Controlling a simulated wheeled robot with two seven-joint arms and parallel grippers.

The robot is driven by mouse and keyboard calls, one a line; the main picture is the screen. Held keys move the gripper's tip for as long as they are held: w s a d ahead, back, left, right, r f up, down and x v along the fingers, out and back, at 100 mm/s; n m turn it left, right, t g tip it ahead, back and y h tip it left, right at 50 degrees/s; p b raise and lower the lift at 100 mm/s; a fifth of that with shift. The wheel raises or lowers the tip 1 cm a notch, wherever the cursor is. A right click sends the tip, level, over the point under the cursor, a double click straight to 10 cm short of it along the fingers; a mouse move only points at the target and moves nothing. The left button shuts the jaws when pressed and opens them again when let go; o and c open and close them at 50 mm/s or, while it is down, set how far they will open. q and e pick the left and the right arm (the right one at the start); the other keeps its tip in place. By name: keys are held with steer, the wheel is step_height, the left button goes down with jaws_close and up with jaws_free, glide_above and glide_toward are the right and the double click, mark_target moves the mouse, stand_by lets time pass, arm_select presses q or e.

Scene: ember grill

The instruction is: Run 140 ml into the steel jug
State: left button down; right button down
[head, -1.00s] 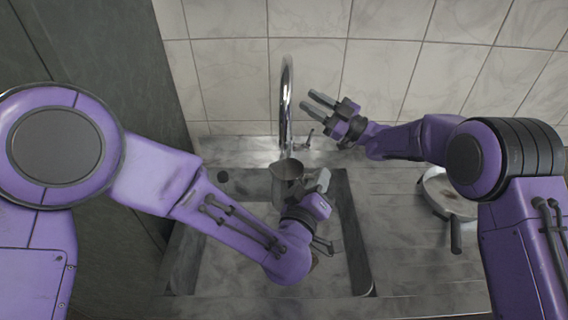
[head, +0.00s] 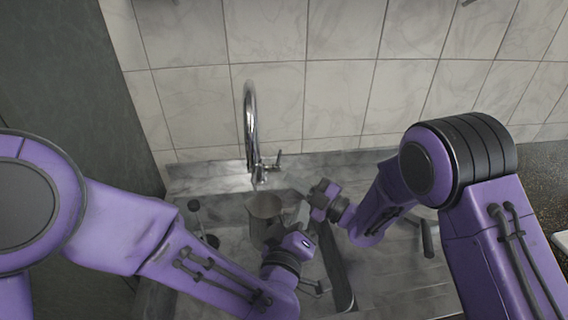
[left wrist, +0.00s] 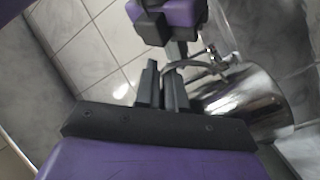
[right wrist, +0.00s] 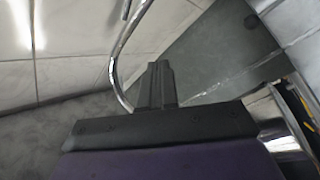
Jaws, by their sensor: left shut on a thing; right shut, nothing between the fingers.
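The steel jug (head: 264,206) is over the sink, in front of the tap, with its open top up. My left gripper (left wrist: 165,85) is shut on the jug's handle (left wrist: 200,66); the jug's shiny body also shows in the left wrist view (left wrist: 255,105). The chrome tap (head: 251,120) rises behind the jug, with its lever (head: 272,162) at its right. I cannot make out any water stream or the level inside the jug. My right gripper (right wrist: 160,82) is shut and empty, just right of the jug and below the lever; its fingertips are unclear in the head view.
The sink (head: 345,285) lies under both grippers, which are close together. A pan's handle (head: 427,238) shows on the counter at right, the pan mostly behind my right arm. A tiled wall (head: 345,95) stands behind the tap, a dark panel (head: 60,90) at left.

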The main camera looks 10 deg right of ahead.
steer(key=s+d+f+n+t+h, duration=0.3)
steer(key=s+d+n, duration=0.1)
steer(key=s+n, duration=0.1)
steer(key=w+a+r+n, duration=0.1)
steer(key=w+a+r, duration=0.1)
steer(key=w, duration=0.4)
steer(key=w+a+r+n, duration=0.1)
steer(key=w+a+r, duration=0.1)
steer(key=w, duration=0.4)
steer(key=shift+w+a, duration=0.15)
steer(key=shift+a, duration=0.45)
